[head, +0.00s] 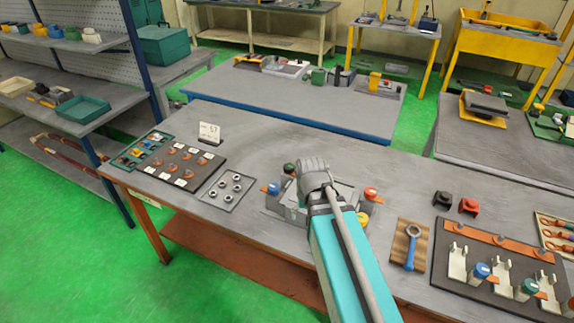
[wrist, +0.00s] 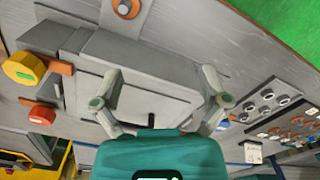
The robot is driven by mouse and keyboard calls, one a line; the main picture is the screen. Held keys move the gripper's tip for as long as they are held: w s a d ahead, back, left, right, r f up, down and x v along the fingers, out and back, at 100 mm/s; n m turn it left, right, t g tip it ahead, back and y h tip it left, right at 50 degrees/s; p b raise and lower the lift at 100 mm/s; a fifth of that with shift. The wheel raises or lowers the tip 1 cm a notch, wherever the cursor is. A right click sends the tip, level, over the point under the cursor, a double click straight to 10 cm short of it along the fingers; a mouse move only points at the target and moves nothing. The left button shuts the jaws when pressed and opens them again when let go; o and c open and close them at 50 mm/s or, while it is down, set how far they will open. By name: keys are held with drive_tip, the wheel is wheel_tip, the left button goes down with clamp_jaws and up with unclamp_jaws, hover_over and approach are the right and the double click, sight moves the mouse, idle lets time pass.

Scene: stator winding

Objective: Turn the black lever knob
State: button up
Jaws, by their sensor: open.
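A grey box-like fixture (head: 295,214) stands on the workbench and also fills the middle of the wrist view (wrist: 150,85). In the wrist view, a small black piece (wrist: 151,120) shows upright on it, low between my fingers. It may be the black lever knob, but I cannot tell. My gripper (wrist: 161,78) is open above the fixture, its two fingers apart with nothing seen held. In the head view my gripper (head: 313,172) and arm hide much of the fixture, and no black lever knob shows clearly.
Around the fixture are a red knob (head: 370,192), a yellow knob (head: 363,220), a blue knob (head: 273,188) and a dark green knob (head: 289,168). A tray of nuts (head: 227,188) lies left; a wooden board with a blue-handled tool (head: 410,248) lies right.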

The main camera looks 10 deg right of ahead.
drive_tip(key=w+r+m+p, duration=0.3)
drive_tip(key=w+m, duration=0.3)
drive_tip(key=w, duration=0.1)
drive_tip(key=w+r+m+p, duration=0.2)
drive_tip(key=w+r+m, duration=0.1)
drive_tip(key=w+m, duration=0.3)
wheel_tip(320, 180, up, 4)
drive_tip(key=r+m+p, duration=0.1)
drive_tip(key=m+p, duration=0.4)
drive_tip(key=m, duration=0.6)
hover_over(289, 166)
drive_tip(key=shift+w+f, duration=0.1)
drive_tip(key=shift+f, duration=0.15)
drive_tip(key=shift+f, duration=0.15)
wheel_tip(289, 166, down, 14)
drive_tip(key=b, duration=1.3)
drive_tip(key=shift+r+b, duration=0.25)
drive_tip(key=shift+b, duration=0.1)
